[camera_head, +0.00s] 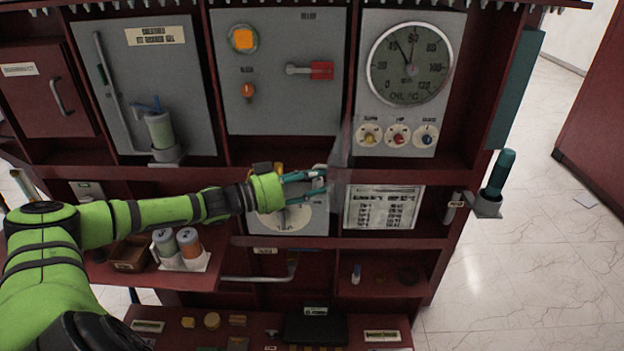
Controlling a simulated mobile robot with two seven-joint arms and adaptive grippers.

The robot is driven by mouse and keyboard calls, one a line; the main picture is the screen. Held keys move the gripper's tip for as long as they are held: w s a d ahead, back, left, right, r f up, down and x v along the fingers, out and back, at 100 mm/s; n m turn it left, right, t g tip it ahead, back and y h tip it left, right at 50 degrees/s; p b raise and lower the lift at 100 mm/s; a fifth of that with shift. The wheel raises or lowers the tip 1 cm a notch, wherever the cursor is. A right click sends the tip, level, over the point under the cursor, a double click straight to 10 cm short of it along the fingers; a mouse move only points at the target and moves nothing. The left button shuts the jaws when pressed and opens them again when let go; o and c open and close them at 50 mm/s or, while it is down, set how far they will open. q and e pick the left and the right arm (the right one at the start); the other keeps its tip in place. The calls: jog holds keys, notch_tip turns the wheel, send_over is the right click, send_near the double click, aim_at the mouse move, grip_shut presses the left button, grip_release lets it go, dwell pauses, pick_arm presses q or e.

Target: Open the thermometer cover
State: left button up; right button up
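The thermometer (409,64) is a round dial marked "OIL °C" with a pale rim, on a grey panel at the upper right. A thin see-through sheet (341,148), seen nearly edge-on, stands out to the lower left of the dial and looks like its cover, swung away from it. My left gripper (321,182) is just left of the sheet's lower end, its teal fingers apart. Whether a fingertip touches the sheet or the small grey part beside it, I cannot tell. My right gripper is not in view.
Three small knobs (398,135) sit below the dial, above a printed plate (383,207). A lower dial (285,217) is partly hidden by my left gripper. A teal-handled tool (498,174) stands in a side holder. Two cans (188,243) stand on the left shelf.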

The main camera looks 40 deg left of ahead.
pick_arm(q)
jog(key=shift+s+f, duration=0.1)
jog(key=v, duration=1.1)
jog(key=shift+s+a, duration=0.25)
jog(key=shift+s, duration=0.1)
